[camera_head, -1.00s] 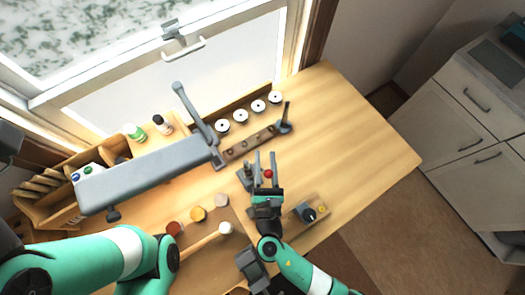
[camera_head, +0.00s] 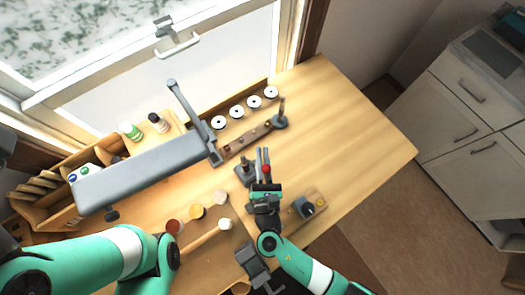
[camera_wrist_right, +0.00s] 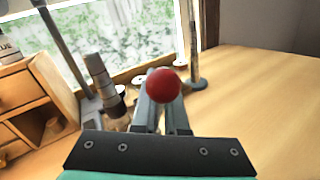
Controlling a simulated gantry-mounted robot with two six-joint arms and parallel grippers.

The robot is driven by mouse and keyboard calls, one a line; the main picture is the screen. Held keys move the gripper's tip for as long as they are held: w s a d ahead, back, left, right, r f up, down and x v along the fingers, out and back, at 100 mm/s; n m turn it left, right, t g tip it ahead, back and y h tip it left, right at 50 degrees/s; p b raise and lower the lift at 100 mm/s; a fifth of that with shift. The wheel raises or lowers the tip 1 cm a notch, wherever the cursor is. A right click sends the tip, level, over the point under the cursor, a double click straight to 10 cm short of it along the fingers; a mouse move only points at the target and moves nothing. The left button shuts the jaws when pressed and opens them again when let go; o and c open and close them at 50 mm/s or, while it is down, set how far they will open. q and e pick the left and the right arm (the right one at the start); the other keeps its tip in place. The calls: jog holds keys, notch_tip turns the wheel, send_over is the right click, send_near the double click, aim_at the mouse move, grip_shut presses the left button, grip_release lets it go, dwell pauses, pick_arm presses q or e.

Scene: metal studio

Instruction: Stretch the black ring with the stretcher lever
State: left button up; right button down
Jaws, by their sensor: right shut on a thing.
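The stretcher (camera_head: 246,171) is a small dark base with a stepped upright post, standing at the middle of the bench. In the right wrist view its stepped post (camera_wrist_right: 103,80) rises left of my fingers. The lever's red ball knob (camera_head: 266,169) is at my right gripper (camera_head: 262,160), and it also shows between the fingertips in the right wrist view (camera_wrist_right: 163,85). My right gripper is shut on the lever, whose shaft is mostly hidden. I cannot make out the black ring clearly. My left arm comes in at lower left, but its gripper is out of view.
A wooden rack (camera_head: 248,139) and several white discs (camera_head: 237,111) lie behind the stretcher. A round-based post (camera_head: 280,122) stands beside them. A small block with a dark knob (camera_head: 305,207) is right of my gripper. The bench's right side is clear.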

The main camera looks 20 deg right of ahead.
aim_at(269, 167)
dwell(0.8)
jog(key=b, duration=0.2)
jog(key=s+f+t+b, duration=0.1)
jog(key=b, duration=0.2)
jog(key=shift+s+d+f+m, duration=0.2)
jog(key=shift+f+m, duration=0.1)
jog(key=shift+m, duration=0.1)
jog(key=shift+s+d+p, duration=0.3)
jog(key=shift+s+p, duration=0.25)
jog(key=shift+s, duration=0.15)
jog(key=shift+r+h, duration=0.2)
jog(key=shift+h, duration=0.1)
